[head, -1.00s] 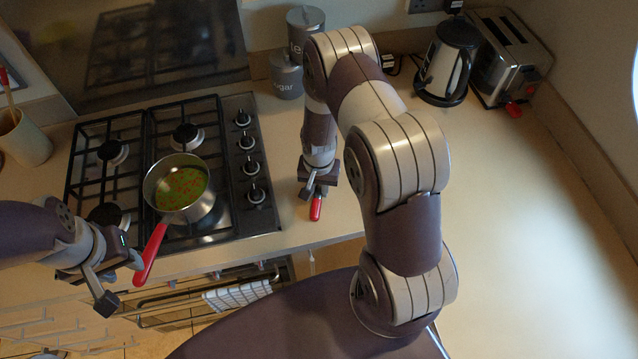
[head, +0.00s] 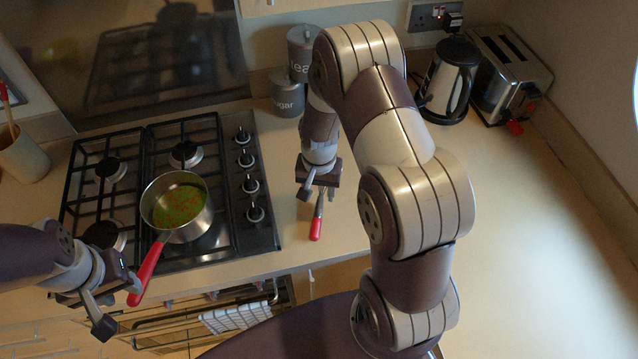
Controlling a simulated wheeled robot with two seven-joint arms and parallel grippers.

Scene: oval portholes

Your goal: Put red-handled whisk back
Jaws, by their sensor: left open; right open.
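The red-handled whisk (head: 315,229) lies on the counter right of the hob, near the front edge. Its red handle points to the front and a thin metal shaft shows behind it; its far end is hidden under my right gripper (head: 318,190). That gripper is open just behind the handle, with the shaft near its fingers; whether they touch it I cannot tell. My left gripper (head: 118,303) is open at the end of the saucepan's red handle (head: 147,268). The steel saucepan (head: 176,207) stands on the hob with green and red food in it.
A beige utensil pot (head: 22,155) stands at the far left with a red-tipped utensil in it. The hob (head: 215,240) fills the left. Grey canisters (head: 287,92), a kettle (head: 448,80) and a toaster (head: 508,75) stand at the back. The right counter (head: 540,240) is clear.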

